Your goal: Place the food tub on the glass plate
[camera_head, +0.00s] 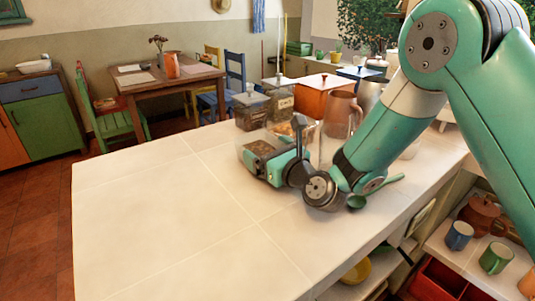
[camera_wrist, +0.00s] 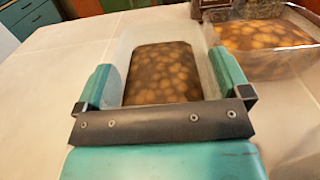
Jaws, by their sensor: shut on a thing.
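A clear food tub (camera_wrist: 162,72) with brown, mottled food inside sits between the two teal fingers of my gripper (camera_wrist: 163,84) in the wrist view. The fingers are shut on its two side walls. In the head view the tub (camera_head: 256,149) is at the counter's far side, with my gripper (camera_head: 270,164) on its near right side. I cannot tell whether the tub touches the counter. A second clear tub (camera_wrist: 268,36) with similar food stands close to its right in the wrist view. I cannot make out the glass plate in either view.
Lidded jars (camera_head: 251,110) stand behind the held tub. A brownish pitcher (camera_head: 341,113) stands behind my arm. A green spoon (camera_head: 375,190) lies on the counter beside my wrist. The counter's left and front (camera_head: 170,220) are bare. Mugs (camera_head: 459,235) stand on a lower shelf at right.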

